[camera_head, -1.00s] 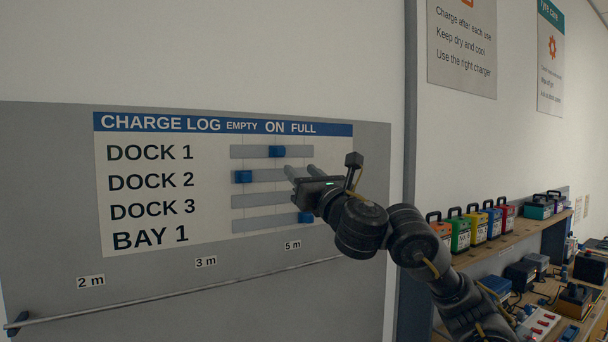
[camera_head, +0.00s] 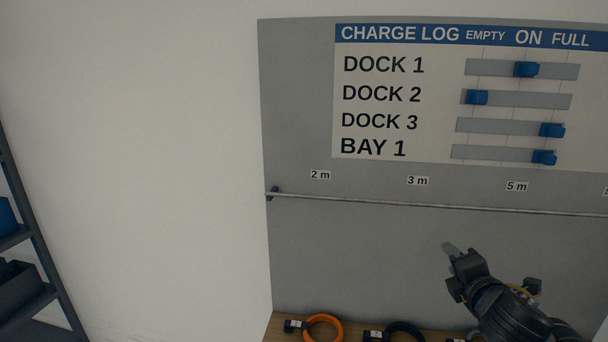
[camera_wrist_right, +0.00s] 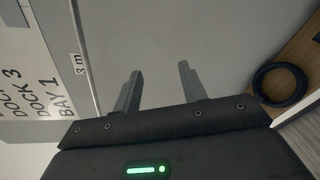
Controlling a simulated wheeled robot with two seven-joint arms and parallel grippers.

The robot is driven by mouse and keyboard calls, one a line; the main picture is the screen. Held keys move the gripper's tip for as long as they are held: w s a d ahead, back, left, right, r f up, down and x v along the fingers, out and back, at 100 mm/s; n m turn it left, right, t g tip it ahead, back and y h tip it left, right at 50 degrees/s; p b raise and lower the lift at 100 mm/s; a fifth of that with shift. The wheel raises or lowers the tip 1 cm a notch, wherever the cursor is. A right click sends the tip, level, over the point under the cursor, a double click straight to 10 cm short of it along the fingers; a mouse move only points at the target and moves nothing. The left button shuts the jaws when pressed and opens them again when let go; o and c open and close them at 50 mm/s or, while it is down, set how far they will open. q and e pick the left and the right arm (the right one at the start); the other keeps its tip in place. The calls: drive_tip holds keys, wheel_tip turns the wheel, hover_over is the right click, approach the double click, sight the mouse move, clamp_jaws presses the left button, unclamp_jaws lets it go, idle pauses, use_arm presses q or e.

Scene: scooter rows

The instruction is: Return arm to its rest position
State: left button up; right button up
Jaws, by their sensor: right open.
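My right gripper (camera_head: 452,250) is in front of the grey panel, below the rail and to the lower right in the head view. In the right wrist view its two fingers (camera_wrist_right: 158,88) stand apart with nothing between them. The charge log board (camera_head: 400,95) has blue sliders. The DOCK 1 slider (camera_head: 526,69) is near ON, the DOCK 2 slider (camera_head: 476,97) is at EMPTY, and the DOCK 3 slider (camera_head: 552,130) and BAY 1 slider (camera_head: 544,157) are toward FULL. The gripper is clear of them all. My left gripper is not in view.
A metal rail (camera_head: 400,206) runs across the grey panel (camera_head: 350,260). Below is a wooden shelf (camera_head: 285,325) with an orange cable coil (camera_head: 323,328) and a black coil (camera_head: 404,331). A dark rack (camera_head: 42,240) stands at the far left.

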drive_tip(key=s+a+f+m+g, duration=0.25)
drive_tip(key=s+f+m, duration=0.45)
drive_tip(key=f, duration=0.5)
drive_tip(key=s+a+f+m+g, duration=0.2)
drive_tip(key=s+f+m+g, duration=0.2)
drive_tip(key=s+f, duration=0.55)
drive_tip(key=s+a+f+m+g+y, duration=0.1)
drive_tip(key=s+f+m+g, duration=0.2)
drive_tip(key=s+f+m, duration=0.45)
drive_tip(key=s+a+f+m+g, duration=0.2)
drive_tip(key=s+f+g, duration=0.15)
drive_tip(key=s, duration=0.65)
drive_tip(key=s+f+b+x, duration=0.1)
drive_tip(key=s+x, duration=0.2)
drive_tip(key=x, duration=0.9)
drive_tip(key=s+x, duration=0.3)
drive_tip(key=x, duration=1)
drive_tip(key=s+d+f+n+g+b, duration=0.1)
drive_tip(key=s+d+f, duration=0.1)
drive_tip(key=s+f, duration=1.5)
wheel_tip(320, 180, down, 3)
drive_tip(key=shift+s+d+r+g, duration=0.1)
drive_tip(key=shift+s+d+g, duration=0.1)
drive_tip(key=shift+d+g, duration=0.2)
